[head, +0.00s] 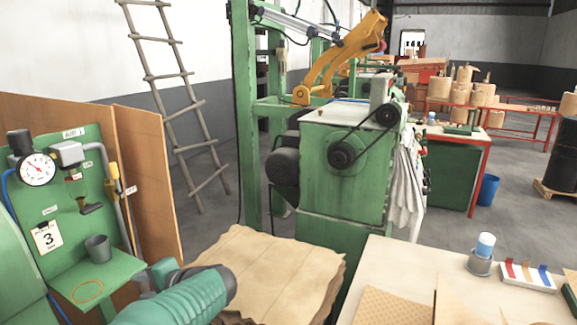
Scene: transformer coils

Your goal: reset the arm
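My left arm comes in at the bottom, left of centre, as a ribbed teal link. My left gripper (158,279) shows only in part behind that link, as a small grey and teal piece. It is beside the small green shelf and in front of the brown sheets. Its fingers are mostly hidden, so I cannot tell whether it is open or holds anything. My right arm and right gripper are not in view.
A green panel with a pressure gauge (37,169) and a grey cup (97,248) on its shelf (110,277) stands at left. Stacked brown sheets (270,265) lie ahead. A green machine (345,160) stands behind. A pale table (420,262) is at right.

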